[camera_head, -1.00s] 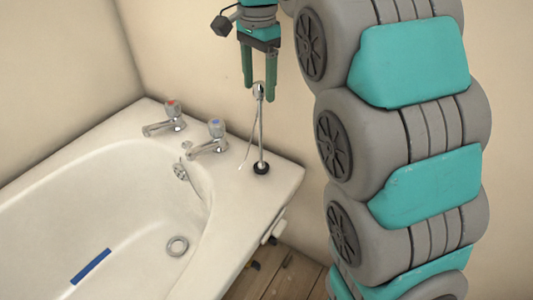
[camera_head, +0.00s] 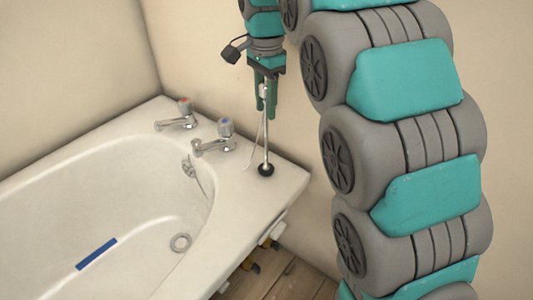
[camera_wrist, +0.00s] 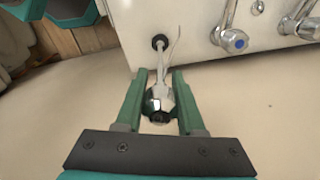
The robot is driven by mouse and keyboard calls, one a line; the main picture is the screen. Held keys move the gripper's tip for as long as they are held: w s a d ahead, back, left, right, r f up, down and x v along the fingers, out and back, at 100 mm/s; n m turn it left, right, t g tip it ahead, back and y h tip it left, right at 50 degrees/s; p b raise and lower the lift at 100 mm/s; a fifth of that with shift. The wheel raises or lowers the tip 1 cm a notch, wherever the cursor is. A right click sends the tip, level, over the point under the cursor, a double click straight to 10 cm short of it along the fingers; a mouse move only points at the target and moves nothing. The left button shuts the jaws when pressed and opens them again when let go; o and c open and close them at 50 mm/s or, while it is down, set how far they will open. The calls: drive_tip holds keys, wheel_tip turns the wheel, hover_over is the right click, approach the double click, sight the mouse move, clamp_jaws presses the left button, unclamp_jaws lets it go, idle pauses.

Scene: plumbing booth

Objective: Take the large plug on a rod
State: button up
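The large plug on a rod stands upright on the bath's corner ledge; its thin metal rod (camera_head: 265,140) rises from a black round plug (camera_head: 266,170). At its top is a shiny faceted knob, clear in the wrist view (camera_wrist: 158,98). My gripper (camera_head: 266,104) points down over the corner, with its two green fingers on either side of the knob. In the wrist view my gripper (camera_wrist: 160,78) is closed in on the knob, a finger against each side. The black plug appears to rest on the ledge; any small gap cannot be seen.
A thin pale chain (camera_head: 255,145) hangs beside the rod. Two chrome taps, red-topped (camera_head: 178,116) and blue-topped (camera_head: 218,138), stand left of it on the bath rim. The bath (camera_head: 120,185) holds a blue strip (camera_head: 96,254). A wall rises close behind.

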clamp_jaws()
idle(0.9)
